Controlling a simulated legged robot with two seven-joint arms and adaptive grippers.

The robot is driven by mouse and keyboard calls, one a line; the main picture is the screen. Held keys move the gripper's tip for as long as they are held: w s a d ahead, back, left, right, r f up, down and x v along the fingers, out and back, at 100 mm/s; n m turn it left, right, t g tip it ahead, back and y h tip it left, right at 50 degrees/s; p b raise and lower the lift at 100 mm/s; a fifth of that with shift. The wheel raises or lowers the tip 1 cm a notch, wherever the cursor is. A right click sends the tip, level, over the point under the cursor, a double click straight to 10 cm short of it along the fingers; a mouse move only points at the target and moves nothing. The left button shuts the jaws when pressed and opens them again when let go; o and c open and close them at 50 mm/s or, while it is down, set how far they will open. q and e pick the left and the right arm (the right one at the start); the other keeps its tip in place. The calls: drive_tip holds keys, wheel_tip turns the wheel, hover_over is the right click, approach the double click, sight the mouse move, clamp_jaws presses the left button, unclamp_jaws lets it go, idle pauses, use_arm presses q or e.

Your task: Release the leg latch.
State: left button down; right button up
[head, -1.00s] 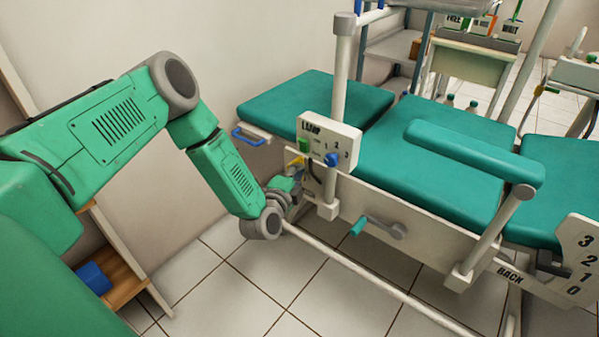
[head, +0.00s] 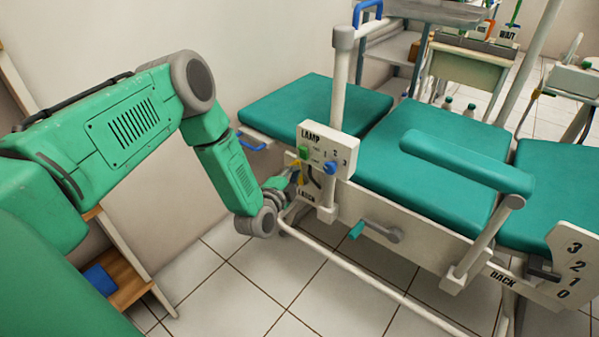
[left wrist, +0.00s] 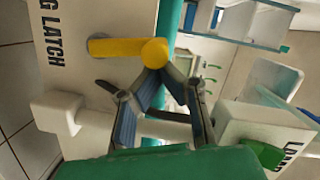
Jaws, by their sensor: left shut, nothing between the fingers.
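The leg latch is a yellow lever with a round yellow knob (left wrist: 155,52). It sits on a pale panel (left wrist: 75,15) lettered "G LATCH" in the left wrist view, the rest of the word being cut off. In the head view my left gripper (head: 284,184) is partly hidden against the panel. My right gripper is not in view.
The lamp box (head: 328,150) with green and blue knobs is just above and right of the gripper, beside a white post (head: 340,90). A teal-handled crank (head: 375,231) and a white lower rail (head: 370,290) are nearby. Floor (head: 235,285) in front is clear.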

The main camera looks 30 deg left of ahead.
use_arm(q)
drive_tip(key=shift+a+r+n+p, duration=0.2)
drive_tip(key=shift+a+n+p, duration=0.35)
drive_tip(key=shift+a+n, duration=0.2)
drive_tip(key=shift+w+a+f+n+g+h+p, duration=0.1)
drive_tip(key=shift+a+f+n+g+h+p, duration=0.1)
drive_tip(key=shift+a+n, duration=0.35)
drive_tip(key=shift+a+f+n+g+h+p, duration=0.1)
drive_tip(key=shift+a+n+h, duration=0.1)
drive_tip(key=shift+a+n, duration=0.35)
drive_tip(key=a+f+n, duration=0.1)
drive_tip(key=a+f+n+h, duration=0.1)
drive_tip(key=a+n, duration=0.1)
drive_tip(key=shift+w+n+g+b, duration=0.15)
drive_tip(key=shift+n+g+b, duration=0.1)
drive_tip(key=shift+g+b, duration=0.05)
drive_tip(key=shift+a, duration=0.15)
